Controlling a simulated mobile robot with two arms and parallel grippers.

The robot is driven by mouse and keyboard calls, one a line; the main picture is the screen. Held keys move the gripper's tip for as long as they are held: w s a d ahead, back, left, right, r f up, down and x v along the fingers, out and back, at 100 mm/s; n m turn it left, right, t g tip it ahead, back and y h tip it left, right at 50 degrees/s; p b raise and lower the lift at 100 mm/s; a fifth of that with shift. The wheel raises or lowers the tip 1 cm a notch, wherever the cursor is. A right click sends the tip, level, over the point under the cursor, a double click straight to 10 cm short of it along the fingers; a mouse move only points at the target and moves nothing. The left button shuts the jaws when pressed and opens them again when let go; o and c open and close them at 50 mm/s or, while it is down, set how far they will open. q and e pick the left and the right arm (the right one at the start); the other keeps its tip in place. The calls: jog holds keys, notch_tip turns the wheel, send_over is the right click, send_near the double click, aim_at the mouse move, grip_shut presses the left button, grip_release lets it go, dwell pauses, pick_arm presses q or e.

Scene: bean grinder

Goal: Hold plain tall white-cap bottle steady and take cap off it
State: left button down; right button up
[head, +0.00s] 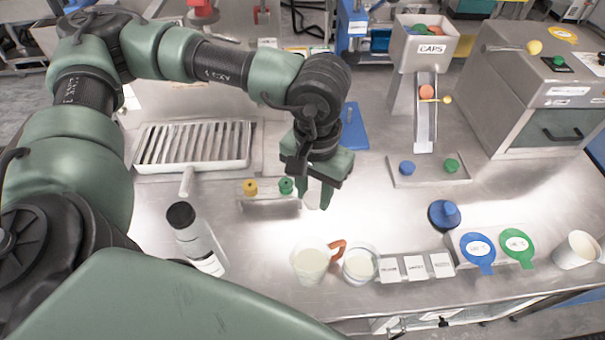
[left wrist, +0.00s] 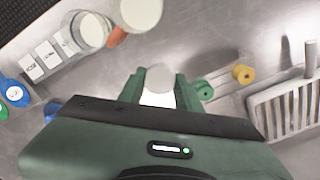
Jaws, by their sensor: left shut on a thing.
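The plain white-cap bottle stands between my left gripper's fingers. In the left wrist view its round pale cap (left wrist: 160,78) and part of its white body (left wrist: 157,100) show. In the head view only a pale sliver of the bottle (head: 311,198) shows beside the fingers; the rest is hidden. My left gripper (head: 317,194) points down and is shut on the bottle, with one green finger on each side in the left wrist view (left wrist: 159,92). The cap appears to be on the bottle. My right gripper is not in view.
A black-capped bottle (head: 195,238) stands at the front left. Yellow (head: 250,187) and green (head: 286,186) pieces sit on a small rack beside the gripper. An orange-handled jug (head: 310,262) and a glass (head: 360,265) stand in front. Clear steel lies right of the gripper.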

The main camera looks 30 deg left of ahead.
aim_at(319, 192)
pick_arm(q)
jog(key=f+n+b, duration=0.1)
jog(key=w+f+n+b, duration=0.1)
jog(key=f, duration=0.1)
jog(key=w+f+b, duration=0.1)
jog(key=shift+f+n, duration=0.35)
jog(key=shift+n, duration=0.05)
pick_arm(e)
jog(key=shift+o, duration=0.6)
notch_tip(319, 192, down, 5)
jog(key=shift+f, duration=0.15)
pick_arm(q)
jog(key=w+a+r+m+p, duration=0.15)
jog(key=w+r+m, duration=0.45)
jog(key=m, duration=1)
jog(key=w+a+r+m+p, duration=0.15)
jog(key=w+r+m, duration=0.45)
jog(key=m, duration=0.9)
notch_tip(319, 192, down, 20)
jog(key=p, duration=0.3)
jog(key=shift+w+d+r, duration=0.1)
jog(key=shift+f, duration=0.2)
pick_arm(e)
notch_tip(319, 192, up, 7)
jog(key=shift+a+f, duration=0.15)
